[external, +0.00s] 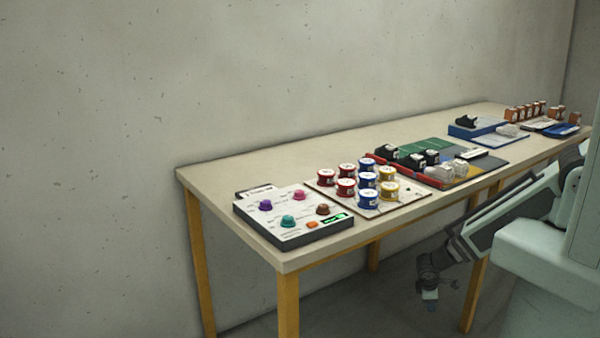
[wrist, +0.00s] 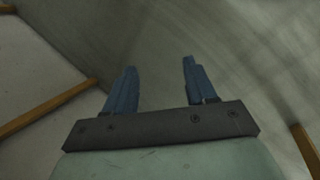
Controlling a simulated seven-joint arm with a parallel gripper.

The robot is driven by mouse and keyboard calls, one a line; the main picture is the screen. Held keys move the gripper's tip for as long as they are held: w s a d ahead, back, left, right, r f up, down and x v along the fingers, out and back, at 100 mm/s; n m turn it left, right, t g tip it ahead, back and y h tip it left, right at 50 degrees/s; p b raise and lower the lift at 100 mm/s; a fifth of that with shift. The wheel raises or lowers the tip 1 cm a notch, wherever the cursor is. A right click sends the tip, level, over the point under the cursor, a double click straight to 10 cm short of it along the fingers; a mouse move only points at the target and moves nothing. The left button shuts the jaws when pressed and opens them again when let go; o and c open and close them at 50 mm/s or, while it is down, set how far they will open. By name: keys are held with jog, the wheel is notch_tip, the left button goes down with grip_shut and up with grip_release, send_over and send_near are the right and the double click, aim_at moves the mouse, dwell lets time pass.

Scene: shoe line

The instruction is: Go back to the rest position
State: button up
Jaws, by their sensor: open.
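My gripper (wrist: 157,80) is open and empty in the wrist view, its two blue fingers apart over bare floor. In the external view my gripper (external: 431,303) hangs low at the right, below the tabletop level and in front of the table (external: 205,169). My arm is folded downward there, close to my base. Nothing is held between the fingers.
On the table stand a button panel (external: 290,232), red, blue and yellow tins (external: 346,187), a tray with shoes (external: 408,172), a blue box (external: 464,130) and several orange-brown items (external: 525,112). Wooden table legs (external: 288,303) stand near. The floor (external: 385,290) around my gripper looks clear.

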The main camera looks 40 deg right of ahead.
jog(key=s+d+m+g+y, duration=0.2)
jog(key=s+d+m+g, duration=0.1)
jog(key=s, duration=0.4)
jog(key=s+d+m+g+y, duration=0.3)
jog(key=s+m+g, duration=0.2)
jog(key=s, duration=0.1)
jog(key=shift+s+d+f, duration=0.25)
jog(key=shift+s+f, duration=0.1)
jog(key=shift+f, duration=0.05)
jog(key=shift+w, duration=0.1)
dwell(2.0)
